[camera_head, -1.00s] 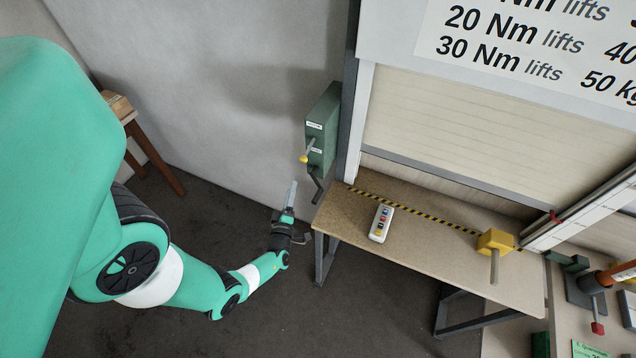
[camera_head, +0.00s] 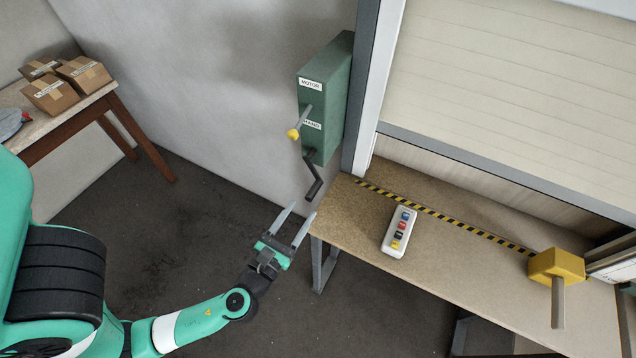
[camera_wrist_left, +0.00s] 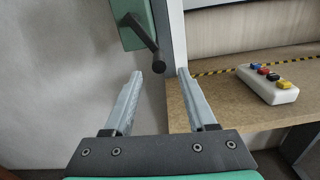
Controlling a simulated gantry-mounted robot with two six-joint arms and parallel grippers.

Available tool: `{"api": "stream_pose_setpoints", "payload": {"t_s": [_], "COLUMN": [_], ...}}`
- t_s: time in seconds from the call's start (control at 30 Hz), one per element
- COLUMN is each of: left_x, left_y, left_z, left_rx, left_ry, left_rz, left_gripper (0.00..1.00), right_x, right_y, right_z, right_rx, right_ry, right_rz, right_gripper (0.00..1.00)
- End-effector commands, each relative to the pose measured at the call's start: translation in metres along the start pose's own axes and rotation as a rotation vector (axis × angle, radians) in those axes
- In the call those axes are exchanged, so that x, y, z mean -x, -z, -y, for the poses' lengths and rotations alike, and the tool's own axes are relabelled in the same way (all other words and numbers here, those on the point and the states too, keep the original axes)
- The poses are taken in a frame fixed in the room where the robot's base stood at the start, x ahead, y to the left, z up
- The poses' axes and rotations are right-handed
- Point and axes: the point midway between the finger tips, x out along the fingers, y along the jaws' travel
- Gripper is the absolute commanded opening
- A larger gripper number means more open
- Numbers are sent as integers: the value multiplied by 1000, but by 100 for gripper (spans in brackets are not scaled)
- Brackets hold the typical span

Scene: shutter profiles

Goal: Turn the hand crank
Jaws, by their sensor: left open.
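The hand crank (camera_head: 313,178) is a dark bent handle under the green box (camera_head: 336,95) on the wall. The box has labels MOTOR and HAND and a lever (camera_head: 304,121) with a yellow knob. The crank also shows in the left wrist view (camera_wrist_left: 146,42), its end just beyond and between my fingertips. My left gripper (camera_head: 302,212) is open and empty, a little below the crank and apart from it, near the table's left corner. It shows at the bottom of the left wrist view (camera_wrist_left: 159,73). My right gripper is not in view.
The table (camera_head: 460,270) carries a white button box (camera_head: 399,232), a striped strip (camera_head: 440,214) and a yellow block with a grey rod (camera_head: 556,268). The shutter (camera_head: 500,90) stands behind. Cartons (camera_head: 52,93) sit on a side table at left. The floor (camera_head: 200,215) is clear.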

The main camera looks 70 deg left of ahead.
Motion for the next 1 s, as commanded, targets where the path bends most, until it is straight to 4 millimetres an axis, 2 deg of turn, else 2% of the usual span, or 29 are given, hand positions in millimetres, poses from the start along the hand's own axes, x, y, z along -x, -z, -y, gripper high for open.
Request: {"api": "stream_pose_setpoints", "payload": {"t_s": [0.17,0.4,0.5,0.7,0.93,1.0], "left_x": [-25,-80,-97,-113,-113,-113], "left_y": [-2,-3,-2,-1,-1,-1], "left_z": [-3,-2,-2,-2,-2,-1], "left_rx": [2,1,1,0,0,0], "left_ry": [-11,-8,-5,-3,-3,-3], "left_rz": [2,4,3,2,1,2], "left_gripper": [57,57,57,57,57,44], "right_x": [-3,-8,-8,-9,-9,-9], "right_y": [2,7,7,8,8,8], "right_z": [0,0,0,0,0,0], "right_rx": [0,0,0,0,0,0], "right_ry": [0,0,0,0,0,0], "right_rz": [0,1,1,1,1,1], "right_gripper": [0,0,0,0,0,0]}}
